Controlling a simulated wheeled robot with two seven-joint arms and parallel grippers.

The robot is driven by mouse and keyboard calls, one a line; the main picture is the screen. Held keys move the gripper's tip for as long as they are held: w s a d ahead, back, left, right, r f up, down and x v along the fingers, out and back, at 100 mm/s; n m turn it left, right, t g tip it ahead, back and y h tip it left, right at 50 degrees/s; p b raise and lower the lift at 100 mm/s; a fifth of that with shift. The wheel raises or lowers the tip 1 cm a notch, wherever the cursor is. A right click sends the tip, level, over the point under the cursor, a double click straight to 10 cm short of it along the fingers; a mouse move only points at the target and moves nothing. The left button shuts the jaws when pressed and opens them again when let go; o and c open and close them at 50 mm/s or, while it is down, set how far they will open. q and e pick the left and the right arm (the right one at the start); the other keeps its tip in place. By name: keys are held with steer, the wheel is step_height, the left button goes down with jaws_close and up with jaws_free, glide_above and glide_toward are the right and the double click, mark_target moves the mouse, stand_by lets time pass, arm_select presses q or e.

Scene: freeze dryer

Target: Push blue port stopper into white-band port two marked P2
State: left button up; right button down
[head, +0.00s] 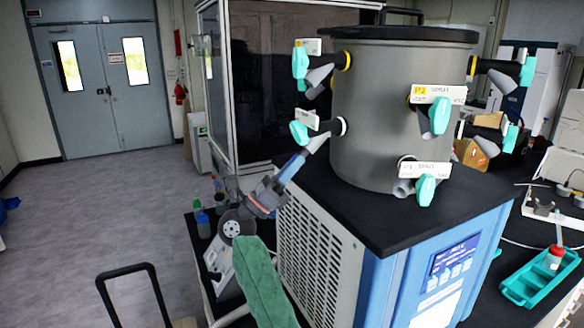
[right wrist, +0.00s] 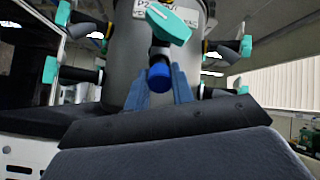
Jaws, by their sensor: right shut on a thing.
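The blue port stopper (right wrist: 159,78) shows in the right wrist view between the two blue fingers of my right gripper, in line with the mouth of a dark grey port nozzle below a teal valve handle (right wrist: 168,25). A label reading P2 is behind that handle. In the head view my right gripper (head: 302,156) reaches up to the grey nozzle (head: 317,143) of the white-band port (head: 341,126) on the chamber's left side. The stopper is hidden there. How deep it sits in the nozzle I cannot tell. My left gripper is not in view.
The grey chamber (head: 385,110) stands on the freeze dryer's black top (head: 400,220); other ports with teal handles stick out around it. Small bottles (head: 203,224) stand left of the dryer. A teal tray (head: 520,290) lies at right. The floor at left is open.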

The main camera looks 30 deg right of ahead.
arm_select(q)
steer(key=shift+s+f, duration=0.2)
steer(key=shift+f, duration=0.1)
arm_select(e)
steer(key=shift+d+r, duration=0.2)
steer(key=shift+d, duration=0.25)
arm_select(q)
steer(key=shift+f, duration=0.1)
arm_select(e)
steer(key=shift+s+d, duration=0.1)
steer(key=c, duration=1.1)
jaws_free()
steer(key=shift+s+d+b, duration=0.15)
steer(key=shift+b, duration=0.15)
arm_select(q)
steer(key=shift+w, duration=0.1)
arm_select(e)
steer(key=shift+w+a+f, duration=0.2)
steer(key=shift+w+a, duration=0.1)
steer(key=shift+a, duration=0.1)
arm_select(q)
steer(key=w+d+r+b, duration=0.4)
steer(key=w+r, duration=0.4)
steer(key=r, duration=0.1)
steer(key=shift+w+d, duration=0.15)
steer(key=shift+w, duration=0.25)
arm_select(e)
steer(key=shift+v, duration=3.3)
